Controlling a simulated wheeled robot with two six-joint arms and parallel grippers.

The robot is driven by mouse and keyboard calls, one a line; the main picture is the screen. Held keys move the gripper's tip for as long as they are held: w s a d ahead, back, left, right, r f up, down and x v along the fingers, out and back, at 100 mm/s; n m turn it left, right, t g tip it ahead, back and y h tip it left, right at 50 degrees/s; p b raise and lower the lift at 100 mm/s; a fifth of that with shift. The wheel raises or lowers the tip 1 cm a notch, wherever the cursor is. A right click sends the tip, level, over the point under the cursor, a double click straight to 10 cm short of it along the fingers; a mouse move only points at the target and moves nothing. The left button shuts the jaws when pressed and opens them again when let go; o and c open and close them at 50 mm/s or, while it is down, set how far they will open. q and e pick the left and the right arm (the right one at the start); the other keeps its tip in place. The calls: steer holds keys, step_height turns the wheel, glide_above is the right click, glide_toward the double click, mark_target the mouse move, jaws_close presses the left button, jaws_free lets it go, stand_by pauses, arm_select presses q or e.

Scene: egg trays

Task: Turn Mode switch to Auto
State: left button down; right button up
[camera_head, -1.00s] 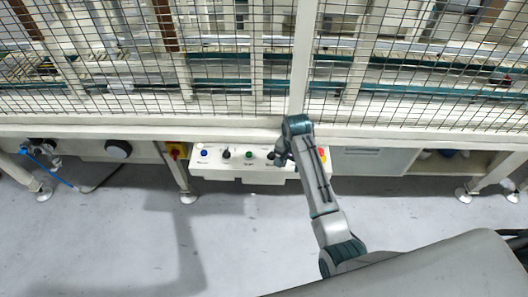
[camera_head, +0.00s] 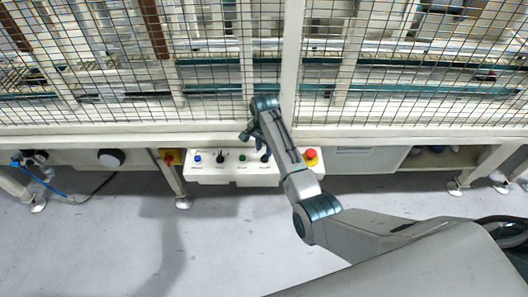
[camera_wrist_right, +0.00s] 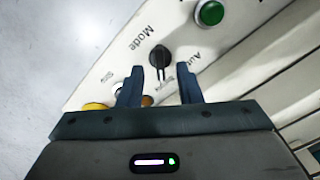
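The Mode switch (camera_wrist_right: 159,56) is a black rotary knob on the white control panel (camera_wrist_right: 105,72). "Mode" is printed to its left and "Auto" to its right. It also shows in the head view (camera_head: 265,156), right of the green button. My right gripper (camera_wrist_right: 160,68) is open, with one dark finger on each side of the knob's lower part. I cannot tell whether the fingers touch it. In the head view my right gripper (camera_head: 253,134) is above the panel, partly in front of it. My left gripper is not in view.
A green button (camera_wrist_right: 209,13) is beside the switch. In the head view, a blue button (camera_head: 197,158), another black switch (camera_head: 220,157) and a red stop button (camera_head: 311,154) are on the panel. A wire mesh fence (camera_head: 400,90) stands behind. The floor in front is clear.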

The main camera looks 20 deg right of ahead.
mark_target(264, 155)
steer(key=shift+f, duration=1.55)
steer(key=shift+c, duration=0.4)
jaws_close()
